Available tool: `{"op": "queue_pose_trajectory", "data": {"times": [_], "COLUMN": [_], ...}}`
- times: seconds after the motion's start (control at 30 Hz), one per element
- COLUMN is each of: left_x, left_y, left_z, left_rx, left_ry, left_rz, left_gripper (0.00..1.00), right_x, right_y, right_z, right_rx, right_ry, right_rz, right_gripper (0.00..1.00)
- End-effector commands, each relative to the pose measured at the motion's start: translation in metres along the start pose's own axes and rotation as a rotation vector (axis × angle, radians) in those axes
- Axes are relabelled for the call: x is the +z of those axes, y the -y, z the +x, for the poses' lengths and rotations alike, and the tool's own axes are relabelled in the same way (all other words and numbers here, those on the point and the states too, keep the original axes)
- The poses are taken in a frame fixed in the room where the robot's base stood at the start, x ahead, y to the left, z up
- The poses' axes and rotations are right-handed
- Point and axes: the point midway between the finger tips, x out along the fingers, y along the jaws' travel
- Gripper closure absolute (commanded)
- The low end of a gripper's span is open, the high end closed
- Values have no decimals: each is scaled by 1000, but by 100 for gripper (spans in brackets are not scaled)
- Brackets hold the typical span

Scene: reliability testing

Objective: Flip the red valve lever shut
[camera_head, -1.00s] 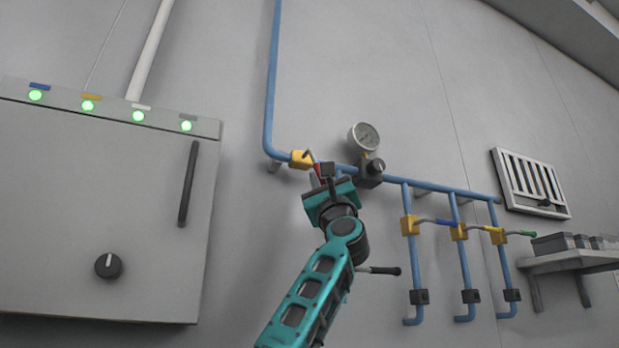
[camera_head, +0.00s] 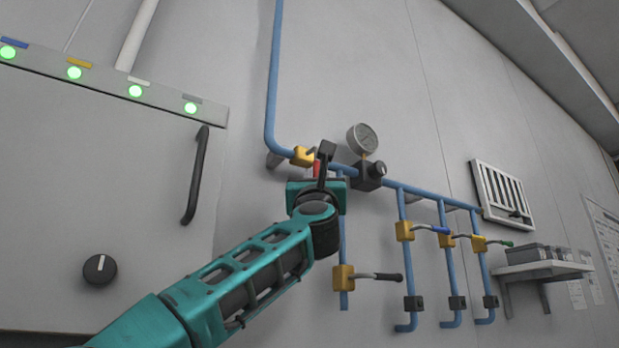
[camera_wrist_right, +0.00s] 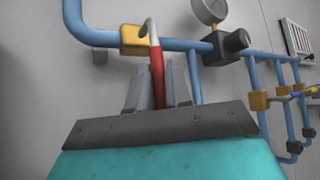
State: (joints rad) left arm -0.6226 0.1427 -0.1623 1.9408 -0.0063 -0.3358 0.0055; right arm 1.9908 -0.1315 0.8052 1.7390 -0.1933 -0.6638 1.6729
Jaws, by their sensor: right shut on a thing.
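The red valve lever (camera_head: 317,167) hangs from a yellow valve body (camera_head: 302,156) on the blue pipe. In the right wrist view the lever (camera_wrist_right: 157,78) leaves the yellow body (camera_wrist_right: 132,40) as a pale bent rod, curves over and runs down as a red grip. My right gripper (camera_head: 325,160) is at the lever, just below the pipe. In the right wrist view its grey fingers (camera_wrist_right: 158,85) stand on both sides of the red grip and are shut on it. The grip's lower end is hidden behind the gripper body. My left gripper is out of view.
A gauge (camera_head: 362,139) and a black regulator (camera_head: 369,176) sit just right of the lever. A black-handled valve (camera_head: 344,278) is below. Several branch pipes with a blue-handled valve (camera_head: 405,231) are further right. A grey cabinet (camera_head: 100,200) stands left.

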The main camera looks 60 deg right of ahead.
Motion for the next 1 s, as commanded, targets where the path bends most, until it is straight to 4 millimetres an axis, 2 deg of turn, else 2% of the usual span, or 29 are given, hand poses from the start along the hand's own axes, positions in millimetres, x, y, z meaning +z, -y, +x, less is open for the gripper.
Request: {"op": "queue_pose_trajectory", "data": {"times": [0.4, 0.43, 0.6, 0.87, 1.0], "left_x": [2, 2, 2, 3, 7], "left_y": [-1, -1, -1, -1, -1], "left_z": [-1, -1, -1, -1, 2], "left_rx": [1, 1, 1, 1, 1], "left_ry": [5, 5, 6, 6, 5], "left_rz": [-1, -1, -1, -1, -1], "left_gripper": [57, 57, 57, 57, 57], "right_x": [-1, -1, -1, 0, -1], "right_y": [0, 0, 0, 0, 0], "right_z": [-1, -1, -1, -2, -15], "right_rx": [-3, -3, -3, -3, -4], "right_ry": [-6, -6, -5, -3, -2], "right_rz": [4, 4, 4, 4, 5], "right_gripper": [100, 78, 62, 62, 62]}}
